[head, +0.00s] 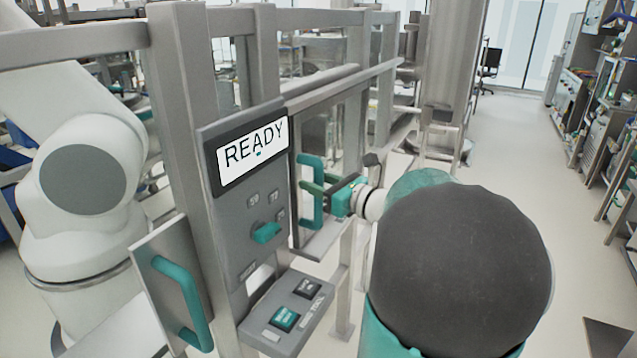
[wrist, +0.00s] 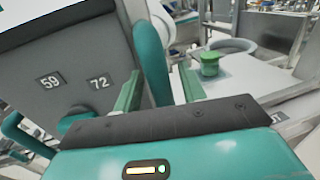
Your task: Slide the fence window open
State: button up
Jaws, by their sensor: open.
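The fence window (head: 305,250) is a framed panel to the right of the grey control panel, under a metal rail. Its upright teal handle (head: 311,162) is a bracket shape near the window's left edge. My gripper (head: 312,190) is at the handle, its green fingers open. In the wrist view, the handle (wrist: 151,62) stands upright between the two spread fingers of my gripper (wrist: 160,87), nearer the left one. I cannot tell whether either finger touches it. My wrist and arm partly hide the window's right side.
The control panel (head: 232,205) shows READY and has a teal knob (head: 267,233). A button box (head: 290,310) juts out below. A panel with a teal handle (head: 180,298) projects at lower left. A white robot arm (head: 75,190) stands behind the fence.

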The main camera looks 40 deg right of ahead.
grip_shut()
